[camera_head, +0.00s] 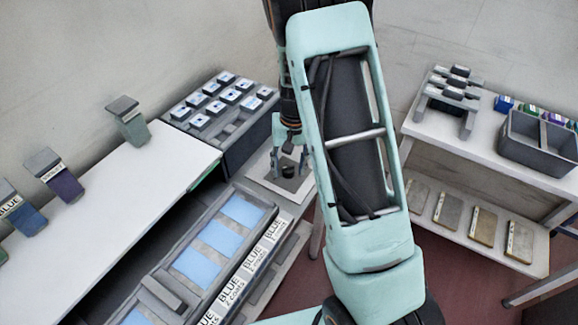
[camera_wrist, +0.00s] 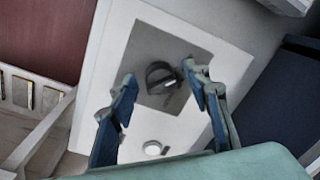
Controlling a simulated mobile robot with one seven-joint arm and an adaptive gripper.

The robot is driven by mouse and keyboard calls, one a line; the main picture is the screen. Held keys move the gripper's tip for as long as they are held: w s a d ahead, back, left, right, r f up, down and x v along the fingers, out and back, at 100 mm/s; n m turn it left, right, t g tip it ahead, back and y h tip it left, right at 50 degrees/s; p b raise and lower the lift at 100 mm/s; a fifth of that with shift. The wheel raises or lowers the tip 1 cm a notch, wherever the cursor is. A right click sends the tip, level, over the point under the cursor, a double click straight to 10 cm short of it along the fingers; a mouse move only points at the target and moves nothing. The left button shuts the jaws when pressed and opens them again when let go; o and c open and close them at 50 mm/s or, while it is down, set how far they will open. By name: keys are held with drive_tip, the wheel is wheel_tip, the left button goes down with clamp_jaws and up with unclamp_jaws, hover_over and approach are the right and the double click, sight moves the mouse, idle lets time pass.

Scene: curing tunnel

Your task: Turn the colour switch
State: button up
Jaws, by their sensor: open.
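The colour switch (camera_wrist: 162,78) is a dark round knob on a grey plate (camera_wrist: 143,45) set in a white panel. A small pale mark shows on the knob. In the head view the switch (camera_head: 288,170) sits on the panel below my gripper (camera_head: 288,155). In the wrist view my gripper (camera_wrist: 157,90) is open. Its two blue-tipped fingers stand on either side of the knob, and the right finger looks closer to it. I cannot tell whether either finger touches the knob. A round pale button (camera_wrist: 153,148) lies on the panel nearer the wrist.
A dark rack with several blue-topped blocks (camera_head: 209,106) stands behind left of the switch. A tray with blue panels (camera_head: 221,239) lies in front of it. A white table (camera_head: 120,215) is at left, and a shelf with a grey bin (camera_head: 538,142) is at right.

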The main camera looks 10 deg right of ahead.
drive_tip(key=c, duration=1.1)
drive_tip(key=shift+c, duration=0.2)
drive_tip(key=m, duration=0.5)
drive_tip(key=shift+a+m+p, duration=0.1)
drive_tip(key=shift+m+p, duration=0.3)
drive_tip(key=shift+m, duration=2)
drive_tip(key=shift+t, duration=0.3)
drive_tip(key=o, duration=1.1)
